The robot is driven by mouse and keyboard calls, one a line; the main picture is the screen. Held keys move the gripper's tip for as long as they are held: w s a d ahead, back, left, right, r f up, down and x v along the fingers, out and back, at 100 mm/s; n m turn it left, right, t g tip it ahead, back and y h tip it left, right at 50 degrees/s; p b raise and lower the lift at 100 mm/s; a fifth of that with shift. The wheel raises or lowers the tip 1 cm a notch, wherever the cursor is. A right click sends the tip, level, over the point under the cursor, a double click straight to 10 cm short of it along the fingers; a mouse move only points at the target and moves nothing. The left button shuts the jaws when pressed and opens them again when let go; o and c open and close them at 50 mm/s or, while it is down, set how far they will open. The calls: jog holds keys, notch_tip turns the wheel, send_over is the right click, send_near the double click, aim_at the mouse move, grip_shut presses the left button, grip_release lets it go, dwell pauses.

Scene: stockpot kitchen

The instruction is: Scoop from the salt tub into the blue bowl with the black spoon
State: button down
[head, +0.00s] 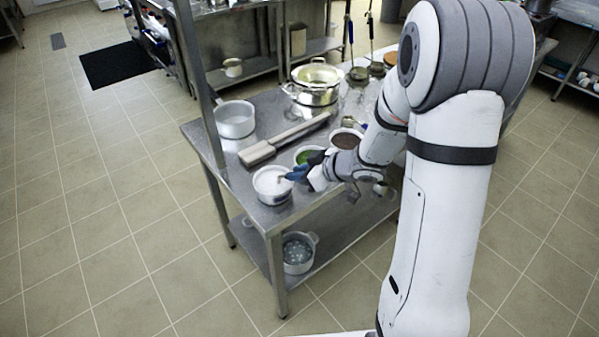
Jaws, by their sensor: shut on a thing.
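A white round tub (272,184) with pale contents, which looks like the salt tub, stands near the front left corner of the steel table. My gripper (304,172) is just right of it, low at its rim. The gripper is shut on a thin dark piece (316,157), which I take for the black spoon. The spoon's bowl is too small and covered to make out, so I cannot tell if it holds salt. A small blue patch shows at the fingertips. I cannot make out the blue bowl for sure; my arm hides part of the table.
A tub with green contents (303,154) and one with brown contents (347,137) stand behind my gripper. A post (198,75) rises at the table's left.

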jog(key=shift+w+a, duration=0.15)
jog(key=shift+a, duration=0.1)
jog(key=shift+w+a, duration=0.2)
jog(key=shift+a, duration=0.05)
dwell(0.6)
jog(key=shift+s+d+r, duration=0.1)
jog(key=shift+d+r, duration=0.05)
jog(key=shift+r, duration=0.6)
jog(key=shift+s+d+r, duration=0.15)
jog(key=shift+d+r, duration=0.05)
jog(key=shift+r, duration=0.55)
jog(key=shift+s+d+r, duration=0.1)
jog(key=shift+d+r, duration=0.05)
jog(key=shift+r, duration=0.6)
jog(key=shift+s+d+f+t+y, duration=0.25)
jog(key=shift+s+f+t+y, duration=0.05)
jog(key=shift+s+f+y, duration=0.1)
jog(key=shift+d+f+t+y, duration=0.35)
jog(key=shift+d+t+y, duration=0.2)
jog(key=shift+y, duration=0.15)
jog(key=t+y, duration=0.1)
jog(key=s+d+f+t+y, duration=0.1)
jog(key=y, duration=0.1)
jog(key=shift+s+d+f, duration=0.1)
jog(key=shift+d+f, duration=0.05)
jog(key=shift+d, duration=0.1)
jog(key=shift+s+d+y, duration=0.1)
jog(key=shift+y, duration=0.2)
